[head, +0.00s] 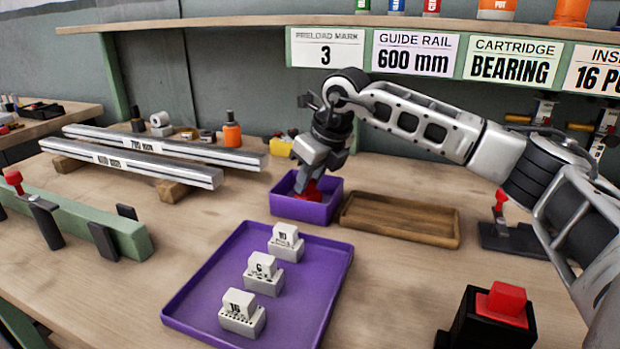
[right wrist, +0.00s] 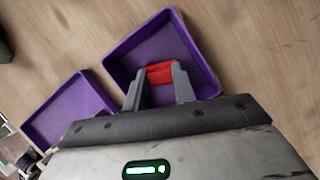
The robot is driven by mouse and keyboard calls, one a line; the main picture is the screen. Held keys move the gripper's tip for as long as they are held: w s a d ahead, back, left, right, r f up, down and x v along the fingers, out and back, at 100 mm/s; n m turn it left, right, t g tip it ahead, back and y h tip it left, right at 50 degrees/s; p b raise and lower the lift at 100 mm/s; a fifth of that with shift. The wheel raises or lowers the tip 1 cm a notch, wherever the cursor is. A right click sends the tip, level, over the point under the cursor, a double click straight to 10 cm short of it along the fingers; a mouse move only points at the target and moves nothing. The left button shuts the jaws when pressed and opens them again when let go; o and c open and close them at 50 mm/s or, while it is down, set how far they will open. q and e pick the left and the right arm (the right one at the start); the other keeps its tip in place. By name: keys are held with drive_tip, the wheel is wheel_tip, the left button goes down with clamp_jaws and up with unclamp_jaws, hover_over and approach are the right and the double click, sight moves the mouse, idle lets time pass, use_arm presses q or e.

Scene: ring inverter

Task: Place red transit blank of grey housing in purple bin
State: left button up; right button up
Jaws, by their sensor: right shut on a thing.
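My right gripper (head: 310,178) is shut on a red block (head: 314,193), which I take to be the red transit blank. It holds it at the opening of the small purple bin (head: 302,211). In the right wrist view the red block (right wrist: 161,74) sits between the two fingertips, over the bin's interior (right wrist: 150,45). I cannot tell whether the block touches the bin floor. Several pale grey housings with blocks on top, one marked 16 (head: 242,314), stand in the large purple tray (head: 178,312). I cannot tell which housing the blank belongs to. My left gripper is not in view.
An empty wooden tray (head: 400,219) stands just right of the purple bin. A black fixture with a red block (head: 502,303) is at the front right. Two rails (head: 150,160) lie at the back left, and a green beam (head: 90,221) is at the left.

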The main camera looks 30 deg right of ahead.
drive_tip(key=shift+r, duration=0.1)
drive_tip(key=o, duration=0.9)
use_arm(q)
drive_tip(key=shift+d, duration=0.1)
use_arm(e)
drive_tip(key=shift+o, duration=0.2)
drive_tip(key=shift+r, duration=0.15)
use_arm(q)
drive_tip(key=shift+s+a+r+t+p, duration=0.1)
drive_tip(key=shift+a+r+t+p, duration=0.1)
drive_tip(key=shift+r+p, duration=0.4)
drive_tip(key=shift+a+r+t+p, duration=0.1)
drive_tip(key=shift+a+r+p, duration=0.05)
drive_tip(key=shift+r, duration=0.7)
use_arm(e)
drive_tip(key=v, duration=1.1)
drive_tip(key=shift+r, duration=0.35)
drive_tip(key=shift+s, duration=0.15)
